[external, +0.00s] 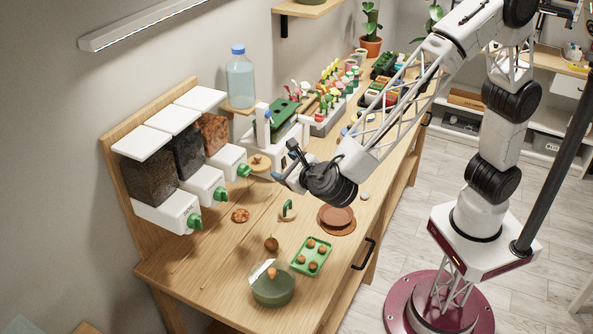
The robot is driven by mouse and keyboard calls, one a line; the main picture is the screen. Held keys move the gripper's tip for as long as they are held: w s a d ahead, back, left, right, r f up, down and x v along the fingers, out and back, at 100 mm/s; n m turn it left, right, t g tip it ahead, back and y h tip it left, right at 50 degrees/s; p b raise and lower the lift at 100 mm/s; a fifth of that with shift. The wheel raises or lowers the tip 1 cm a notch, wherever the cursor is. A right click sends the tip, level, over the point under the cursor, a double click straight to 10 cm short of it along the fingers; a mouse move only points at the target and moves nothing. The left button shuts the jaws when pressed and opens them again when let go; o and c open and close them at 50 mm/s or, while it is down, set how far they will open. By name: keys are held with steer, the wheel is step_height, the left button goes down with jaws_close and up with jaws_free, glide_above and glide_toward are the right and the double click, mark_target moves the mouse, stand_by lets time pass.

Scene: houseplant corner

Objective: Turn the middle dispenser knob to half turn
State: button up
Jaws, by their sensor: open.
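A wall dispenser with three clear bins and white lids stands on the left. Its middle bin (188,153) holds dark, nearly black material. Under it, the middle knob (220,194) is green and sticks out from a white spout housing; its exact turn angle is too small to read. The near knob (194,221) and the far knob (244,170) are also green. My gripper (280,172) is open, to the right of the knobs and apart from the middle one. It points toward the dispenser above the wooden bench. Nothing shows between its fingers, though they are small here.
A water bottle (240,78) stands on a shelf behind. Planters and flowers crowd the far end.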

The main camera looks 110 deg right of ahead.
mark_target(226, 197)
steer(key=w+a+f+n+t, duration=0.2)
steer(key=w+a+n, duration=0.1)
steer(key=w, duration=0.3)
steer(key=w+a+f+n+t, duration=0.3)
steer(key=w+n, duration=0.3)
steer(key=shift+w+a+f+h, duration=0.15)
steer(key=shift+a+f+h, duration=0.1)
steer(key=shift+a+h, duration=0.1)
steer(key=shift+w+d, duration=0.1)
steer(key=shift+x, duration=3.8)
steer(key=c, duration=0.9)
